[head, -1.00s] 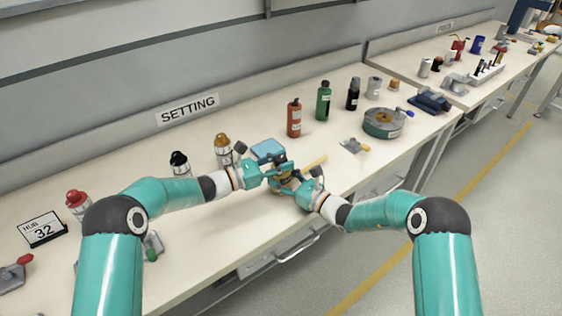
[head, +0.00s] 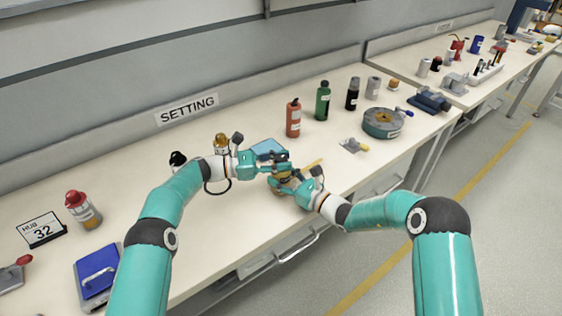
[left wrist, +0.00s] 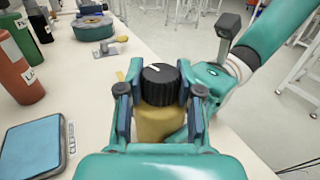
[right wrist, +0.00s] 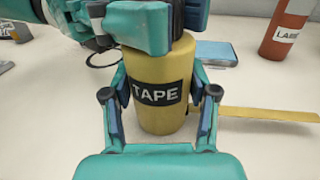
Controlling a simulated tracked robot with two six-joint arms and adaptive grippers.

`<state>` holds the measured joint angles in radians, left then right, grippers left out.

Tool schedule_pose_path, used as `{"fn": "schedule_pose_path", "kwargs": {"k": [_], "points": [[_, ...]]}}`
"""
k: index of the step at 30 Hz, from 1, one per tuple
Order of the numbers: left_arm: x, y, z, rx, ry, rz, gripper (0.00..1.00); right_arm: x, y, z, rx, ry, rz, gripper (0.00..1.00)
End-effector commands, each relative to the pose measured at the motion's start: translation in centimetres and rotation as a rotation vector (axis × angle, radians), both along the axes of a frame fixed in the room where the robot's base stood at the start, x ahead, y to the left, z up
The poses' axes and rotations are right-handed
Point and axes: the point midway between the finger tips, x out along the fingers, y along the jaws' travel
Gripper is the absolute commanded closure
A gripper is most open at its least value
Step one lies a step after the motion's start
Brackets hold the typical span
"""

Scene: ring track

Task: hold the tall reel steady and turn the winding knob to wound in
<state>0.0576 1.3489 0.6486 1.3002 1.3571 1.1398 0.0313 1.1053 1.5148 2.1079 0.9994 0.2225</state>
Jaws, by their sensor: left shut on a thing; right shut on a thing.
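The tall reel is a yellow cylinder with a black TAPE label (right wrist: 160,93), upright on the bench in the right wrist view. My right gripper (right wrist: 160,105) is shut on its body, one finger on each side. The winding knob (left wrist: 160,85), black and ribbed with a white pointer line, tops the reel in the left wrist view. My left gripper (left wrist: 160,100) is shut on the knob from above the right gripper. In the head view both grippers hide most of the reel (head: 280,187).
A blue-topped box (left wrist: 32,148) stands close by the reel. A yellow strip (right wrist: 265,114) lies beside it. Orange (head: 293,118) and green bottles (head: 323,101) stand behind. A round grey-green drum (head: 382,124) is farther right. The bench front edge is close to the reel.

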Motion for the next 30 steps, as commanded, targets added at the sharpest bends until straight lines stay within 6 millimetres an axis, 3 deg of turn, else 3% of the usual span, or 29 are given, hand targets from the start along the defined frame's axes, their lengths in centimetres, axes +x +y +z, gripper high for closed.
{"fn": "schedule_pose_path", "kwargs": {"k": [20,21,25,30], "points": [[0.02,0.40,0.04,0.014,-0.007,-0.053,1.00,-0.40,0.40,-0.23,-0.006,0.000,0.014,0.84],[0.02,0.39,0.03,0.014,-0.007,-0.053,0.60,-0.39,0.39,-0.23,-0.006,0.000,0.013,0.84],[-0.05,0.34,0.01,0.014,-0.005,-0.056,0.38,-0.34,0.34,-0.22,-0.005,0.000,0.011,0.84],[-0.13,0.26,-0.04,0.014,-0.004,-0.059,0.38,-0.27,0.27,-0.20,-0.004,0.001,0.009,0.84]]}}
